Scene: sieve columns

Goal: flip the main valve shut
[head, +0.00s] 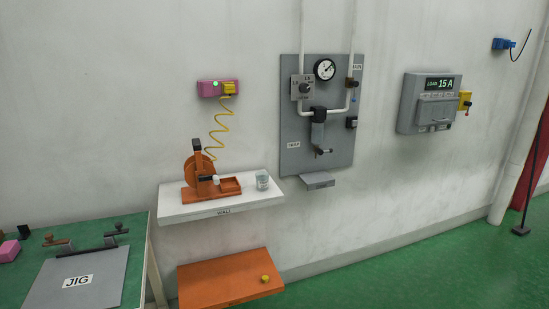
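A grey panel (290,155) on the wall carries pipework, a round gauge (325,69) and a part labelled TRAP. At its upper right, a small dark valve (350,82) sits on the right-hand pipe, under a small label that seems to read MAIN. A small blue piece hangs below this valve; the lever's exact position is too small to tell. On the left pipe is a grey square fitting with a knob (303,88). Neither of my grippers is in view.
A small grey shelf (319,182) juts out below the panel. A white shelf (225,204) holds an orange device and a glass. A grey box (410,102) reading LOAD 15 A hangs to the right. The green floor (400,270) is clear in front.

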